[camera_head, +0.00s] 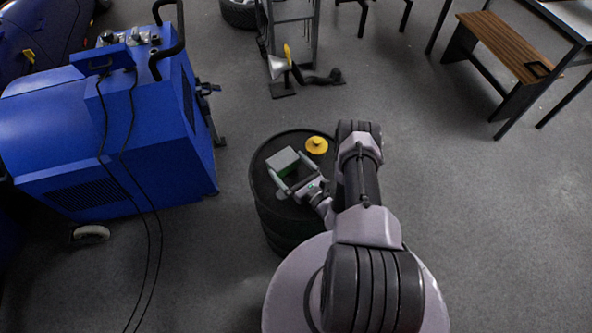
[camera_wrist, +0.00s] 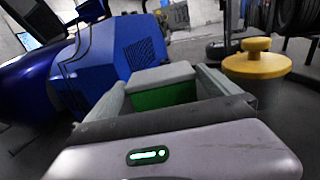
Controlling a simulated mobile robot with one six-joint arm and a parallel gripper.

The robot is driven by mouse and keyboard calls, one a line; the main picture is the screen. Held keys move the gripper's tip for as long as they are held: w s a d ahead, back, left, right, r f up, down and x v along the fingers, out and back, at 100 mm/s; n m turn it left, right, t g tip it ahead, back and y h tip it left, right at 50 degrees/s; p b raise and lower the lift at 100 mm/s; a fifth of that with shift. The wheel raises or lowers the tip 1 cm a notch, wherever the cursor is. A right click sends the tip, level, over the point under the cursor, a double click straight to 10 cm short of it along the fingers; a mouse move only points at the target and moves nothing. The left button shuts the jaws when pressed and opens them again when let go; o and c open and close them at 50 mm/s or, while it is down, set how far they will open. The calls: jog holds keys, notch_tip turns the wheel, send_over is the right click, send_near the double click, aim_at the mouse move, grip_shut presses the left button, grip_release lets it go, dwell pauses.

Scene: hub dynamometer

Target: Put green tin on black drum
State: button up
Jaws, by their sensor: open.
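The green tin (camera_head: 284,163), a small box with a grey top and green side, shows over the black drum's top and appears to rest on it. The black drum (camera_head: 275,225) stands upright on the floor, partly hidden by my arm. My gripper (camera_head: 292,174) is open over the drum, its two fingers at either side of the tin's near part. In the wrist view the tin (camera_wrist: 165,92) sits between the spread fingers, its lower part hidden by the gripper body. Whether a finger touches it is hard to tell.
A yellow knobbed piece (camera_head: 317,146) sits on the drum's top beside the tin. A large blue machine (camera_head: 120,130) with hanging cables stands to the left. A wooden bench (camera_head: 505,45) is at the upper right. The floor right of my arm is clear.

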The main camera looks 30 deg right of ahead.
jog(key=s, duration=0.3)
jog(key=s+p, duration=0.1)
jog(key=shift+s+d+r, duration=0.1)
jog(key=shift+s+d, duration=0.15)
jog(key=w+a+r+n+g+y, duration=0.35)
jog(key=a+r+n+y, duration=0.2)
jog(key=r, duration=0.55)
jog(key=w+a+r+n+g+y, duration=0.2)
jog(key=w+a+r+n+y, duration=0.35)
jog(key=r, duration=0.55)
jog(key=s+a+r+n+g+y, duration=0.2)
jog(key=s+a+r+n+g, duration=0.65)
jog(key=r, duration=0.35)
jog(key=s+a+r+n+g+h, duration=0.4)
jog(key=s+r+n+h, duration=0.25)
jog(key=s, duration=0.35)
jog(key=s+d+r+n+t+h, duration=0.4)
jog(key=s+d+r+t+h, duration=0.1)
jog(key=s, duration=0.3)
jog(key=shift+r+t+h, duration=0.5)
jog(key=shift+r+h, duration=0.15)
jog(key=shift+r, duration=0.15)
